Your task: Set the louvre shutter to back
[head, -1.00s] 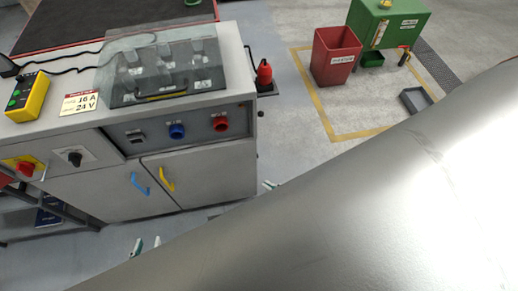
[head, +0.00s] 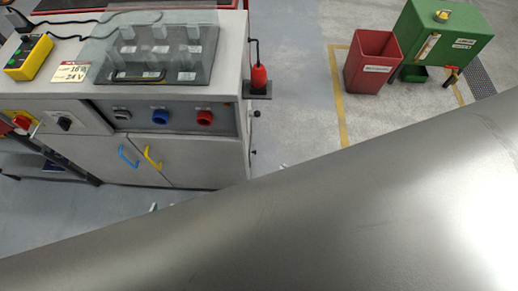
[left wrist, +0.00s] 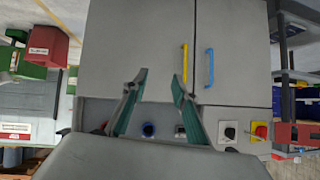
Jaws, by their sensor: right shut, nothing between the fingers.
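I cannot make out a louvre shutter in either view. The grey cabinet (head: 215,165) stands at the left of the head view, with a blue knob (head: 161,117), a red knob (head: 205,118) and a black rotary switch (head: 64,123) on its front. My left gripper (left wrist: 160,73) is open and empty in the left wrist view, in front of the cabinet's doors and knobs. In the head view only its tips (head: 155,207) show past my arm. A small tip of my right gripper (head: 283,166) shows over the arm's edge; it is shut and empty.
A blue handle (head: 128,156) and a yellow handle (head: 152,158) are on the cabinet doors. A clear cover (head: 160,50) and a yellow box (head: 28,57) sit on top. A red bin (head: 371,62) and green tank (head: 445,35) stand right. Floor between is clear.

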